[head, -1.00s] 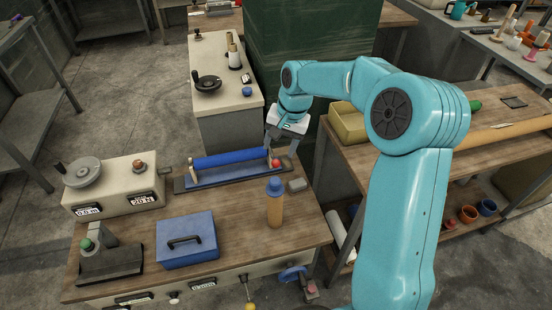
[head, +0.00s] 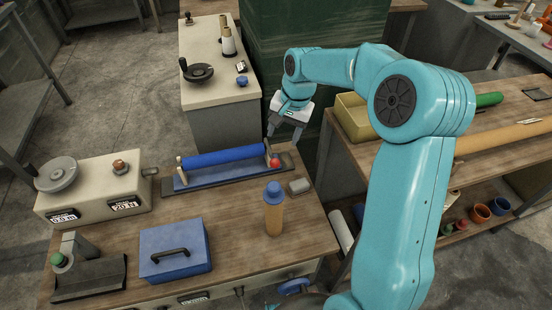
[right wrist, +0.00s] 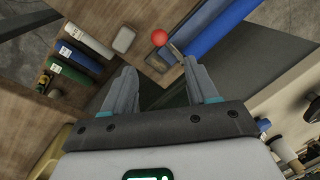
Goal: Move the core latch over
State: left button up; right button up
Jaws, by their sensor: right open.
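A blue roll (head: 222,156) lies in a blue stand near the back edge of the wooden bench. A red ball knob (head: 275,162) sits at the stand's right end, by an upright; it looks like the core latch's handle. My right gripper (head: 284,136) is open and empty, above and just behind the knob. In the right wrist view the red knob (right wrist: 159,37) shows beyond my open right fingers (right wrist: 160,72), with nothing between them. The blue roll (right wrist: 215,30) runs off to the upper right there. My left gripper is out of view.
A blue box (head: 176,250) and a cream tension unit (head: 95,190) fill the left. A green cabinet (head: 290,40) stands behind.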

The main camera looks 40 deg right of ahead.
aim_at(276, 160)
jog(key=f, duration=0.4)
jog(key=w+f, duration=0.1)
jog(key=f, duration=0.3)
jog(key=w+a+f, duration=0.1)
jog(key=f, duration=0.3)
jog(key=shift+f+b, duration=0.15)
jog(key=shift+b, duration=0.2)
grip_shut()
